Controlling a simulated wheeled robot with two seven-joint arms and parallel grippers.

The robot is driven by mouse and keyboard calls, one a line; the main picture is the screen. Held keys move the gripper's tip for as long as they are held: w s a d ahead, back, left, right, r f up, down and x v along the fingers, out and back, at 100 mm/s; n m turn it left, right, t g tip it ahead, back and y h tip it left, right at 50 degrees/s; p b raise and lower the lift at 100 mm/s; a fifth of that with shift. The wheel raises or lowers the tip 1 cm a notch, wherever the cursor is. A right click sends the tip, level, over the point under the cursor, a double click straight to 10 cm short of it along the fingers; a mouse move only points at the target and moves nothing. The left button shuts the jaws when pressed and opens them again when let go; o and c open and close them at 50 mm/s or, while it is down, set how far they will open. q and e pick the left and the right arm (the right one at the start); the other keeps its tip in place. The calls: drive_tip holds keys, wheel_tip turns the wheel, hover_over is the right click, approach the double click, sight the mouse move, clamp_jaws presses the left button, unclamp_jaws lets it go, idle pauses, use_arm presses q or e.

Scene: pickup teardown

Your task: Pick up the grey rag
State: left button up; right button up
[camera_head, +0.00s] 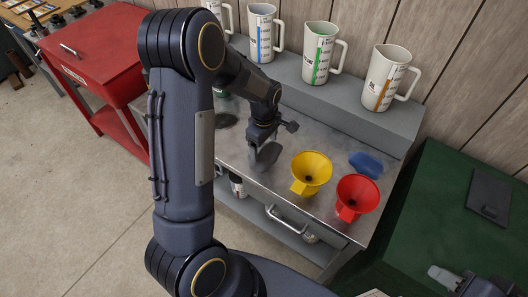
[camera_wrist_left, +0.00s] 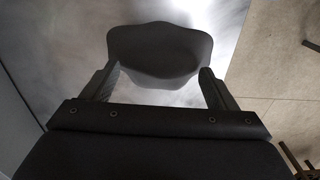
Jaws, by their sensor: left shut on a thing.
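The grey rag (camera_head: 266,156) is at the front part of the metal bench, below my left gripper (camera_head: 264,138). My left gripper is shut on it. In the left wrist view the grey rag (camera_wrist_left: 160,48) spans the space between the two fingers of my left gripper (camera_wrist_left: 156,82), with the bench surface behind it. I cannot tell whether the rag still touches the bench.
A yellow funnel (camera_head: 311,170), a red funnel (camera_head: 357,196) and a blue rag (camera_head: 365,163) lie right of the gripper on the bench (camera_head: 285,135). Several measuring jugs stand on the grey shelf (camera_head: 345,103) behind. A red cabinet (camera_head: 95,60) stands left, a green surface (camera_head: 440,215) right.

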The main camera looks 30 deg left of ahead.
sight(264, 146)
use_arm(q)
drive_tip(key=shift+r, duration=0.45)
wheel_tip(264, 146, up, 2)
drive_tip(key=shift+r, duration=0.15)
drive_tip(key=s+d+r+b, duration=0.2)
drive_tip(key=s+d+r, duration=0.1)
drive_tip(key=s+r, duration=0.7)
drive_tip(key=s, duration=0.3)
drive_tip(key=shift+s+b, duration=0.3)
drive_tip(key=shift+s, duration=0.05)
drive_tip(key=shift+d, duration=0.1)
